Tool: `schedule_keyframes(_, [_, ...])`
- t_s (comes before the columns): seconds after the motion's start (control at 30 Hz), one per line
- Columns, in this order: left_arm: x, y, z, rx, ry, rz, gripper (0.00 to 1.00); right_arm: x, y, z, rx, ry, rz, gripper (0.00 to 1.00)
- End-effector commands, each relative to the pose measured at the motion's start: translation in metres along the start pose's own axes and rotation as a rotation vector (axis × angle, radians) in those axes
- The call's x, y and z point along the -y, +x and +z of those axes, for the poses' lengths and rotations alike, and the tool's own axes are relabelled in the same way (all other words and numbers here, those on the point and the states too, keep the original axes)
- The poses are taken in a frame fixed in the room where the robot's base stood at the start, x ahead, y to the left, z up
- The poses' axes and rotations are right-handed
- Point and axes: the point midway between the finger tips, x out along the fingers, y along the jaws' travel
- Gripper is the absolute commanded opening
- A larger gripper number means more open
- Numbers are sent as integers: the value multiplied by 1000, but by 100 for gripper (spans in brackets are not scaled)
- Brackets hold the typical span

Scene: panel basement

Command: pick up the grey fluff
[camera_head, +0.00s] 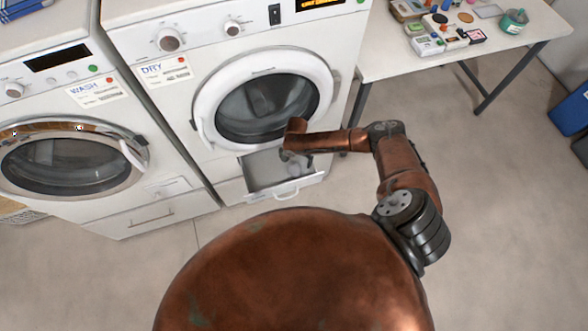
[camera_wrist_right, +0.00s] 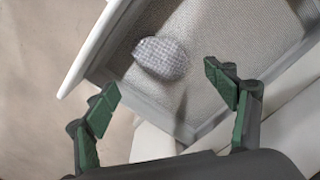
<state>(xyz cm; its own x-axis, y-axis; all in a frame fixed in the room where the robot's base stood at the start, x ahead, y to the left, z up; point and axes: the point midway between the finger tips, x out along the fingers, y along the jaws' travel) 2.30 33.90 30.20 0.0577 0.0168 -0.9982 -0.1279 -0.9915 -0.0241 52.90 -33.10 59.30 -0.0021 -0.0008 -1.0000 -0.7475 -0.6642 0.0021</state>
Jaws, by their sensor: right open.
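The grey fluff (camera_wrist_right: 162,57) is a rounded, mottled lump lying on the mesh floor of the open drawer (camera_wrist_right: 222,75). In the head view this drawer (camera_head: 262,172) is pulled out below the dryer door; I cannot make out the fluff there. My right gripper (camera_wrist_right: 165,85) is open and empty in the right wrist view, with green fingers spread on either side below the fluff, apart from it. In the head view my right gripper (camera_head: 297,160) hangs over the drawer, partly hidden by my wrist. My left gripper is not in view.
The dryer (camera_head: 190,120), labelled DRY, has its round door (camera_head: 265,95) shut just above the drawer. The washer (camera_head: 55,100), labelled WASH, stands at left. A white table (camera_head: 400,60) with small items is at right. A blue bin (camera_head: 572,112) stands far right. The floor is clear.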

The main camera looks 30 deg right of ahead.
Motion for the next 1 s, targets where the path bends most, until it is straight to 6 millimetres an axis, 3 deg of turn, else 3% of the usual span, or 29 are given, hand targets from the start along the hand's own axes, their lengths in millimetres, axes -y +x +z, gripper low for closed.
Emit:
schedule_keyframes(0.5, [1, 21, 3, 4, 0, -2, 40, 3, 63, 4, 0, 3, 0, 78])
schedule_keyframes(0.77, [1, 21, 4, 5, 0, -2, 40, 3, 64, 4, 0, 3, -2, 78])
schedule_keyframes(1.0, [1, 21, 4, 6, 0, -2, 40, 3, 64, 4, 0, 3, -2, 62])
